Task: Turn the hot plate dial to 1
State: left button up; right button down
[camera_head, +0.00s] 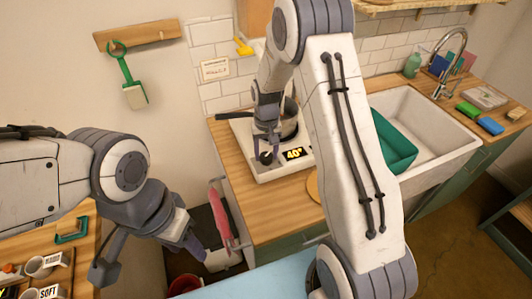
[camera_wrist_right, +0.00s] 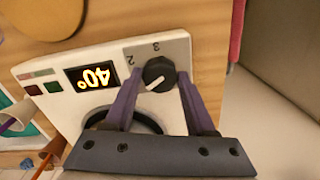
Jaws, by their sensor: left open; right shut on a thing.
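The white hot plate (camera_head: 275,172) stands on the wooden counter, with a yellow display (camera_head: 294,154) reading 40°. In the right wrist view the black dial (camera_wrist_right: 158,73) sits on a grey panel (camera_wrist_right: 180,47) with the numbers 2 and 3 visible. Its white mark points toward the lower left of that view; any other numbers are hidden. My right gripper (camera_wrist_right: 160,98) has a finger on either side of the dial and is shut on it. In the head view my right gripper (camera_head: 266,150) is at the hot plate's front. My left gripper (camera_head: 187,238) is open and empty, away from the hot plate.
A pot (camera_head: 289,122) with a dark handle stands on the hot plate. A green bin (camera_head: 390,145) sits in the sink (camera_head: 430,125) to the right. A pink cloth (camera_head: 221,215) hangs at the counter's left side. The counter front (camera_head: 275,212) is clear.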

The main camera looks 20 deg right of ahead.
aim_at(266, 156)
jog(key=shift+r, duration=0.1)
dwell(0.3)
jog(key=shift+c, duration=1.2)
grip_release()
notch_tip(266, 156, up, 10)
jog(key=b, duration=0.2)
jog(key=shift+r, duration=0.2)
